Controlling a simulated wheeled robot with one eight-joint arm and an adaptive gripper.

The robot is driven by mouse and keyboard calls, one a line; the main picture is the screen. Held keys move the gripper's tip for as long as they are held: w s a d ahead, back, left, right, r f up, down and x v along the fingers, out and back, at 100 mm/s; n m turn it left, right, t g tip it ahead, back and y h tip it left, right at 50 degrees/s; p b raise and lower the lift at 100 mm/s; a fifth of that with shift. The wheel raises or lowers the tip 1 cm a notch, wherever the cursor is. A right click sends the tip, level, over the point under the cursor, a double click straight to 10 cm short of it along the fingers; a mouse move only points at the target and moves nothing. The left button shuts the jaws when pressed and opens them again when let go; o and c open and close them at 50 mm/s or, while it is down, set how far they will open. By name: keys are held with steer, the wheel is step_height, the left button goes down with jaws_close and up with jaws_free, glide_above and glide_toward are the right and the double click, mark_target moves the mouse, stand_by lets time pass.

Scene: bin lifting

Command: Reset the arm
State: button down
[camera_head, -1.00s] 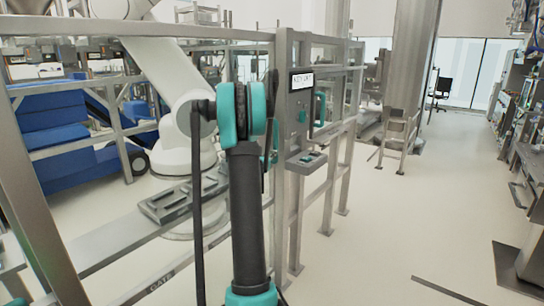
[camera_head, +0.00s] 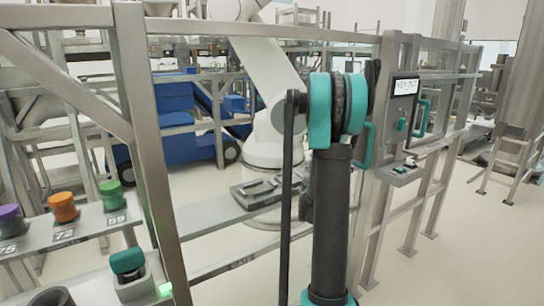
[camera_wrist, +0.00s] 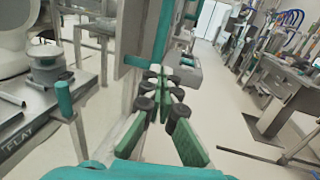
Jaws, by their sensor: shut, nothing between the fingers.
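My arm stands in the middle of the head view, a black upright link with teal joints. It looks folded in front of the metal fence. My gripper (camera_wrist: 160,76) shows in the wrist view, with green finger parts and black knuckles; its tips are together and hold nothing. In the head view my gripper cannot be made out, hidden behind or beyond the arm joints. In the wrist view, the fingers point toward the fence post and a small grey box (camera_wrist: 187,76), with no clear contact seen.
A panel marked KEY OUT (camera_head: 405,88) with teal handles stands on the fence behind my arm. Numbered purple (camera_head: 9,212), orange (camera_head: 62,207) and green (camera_head: 111,192) pots sit on a ledge at left. A white robot arm (camera_head: 268,75) is behind the fence. Open floor (camera_head: 470,250) lies right.

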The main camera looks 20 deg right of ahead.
steer(key=s+a+f+m+g+y, duration=0.1)
steer(key=s+a+f+m+y, duration=0.4)
steer(key=s+a+m, duration=0.3)
steer(key=s+a+f+m+g+y, duration=0.2)
steer(key=s+a+f+m+y, duration=0.3)
steer(key=a, duration=1.1)
steer(key=s+a+f+m+g+y, duration=0.1)
steer(key=s+a+f+m+y, duration=0.4)
steer(key=s+a+m, duration=0.5)
steer(key=s+a+f, duration=0.2)
steer(key=s, duration=0.2)
steer(key=shift+s+a+f+m+g+y, duration=0.3)
steer(key=shift+s+a+m+y, duration=0.1)
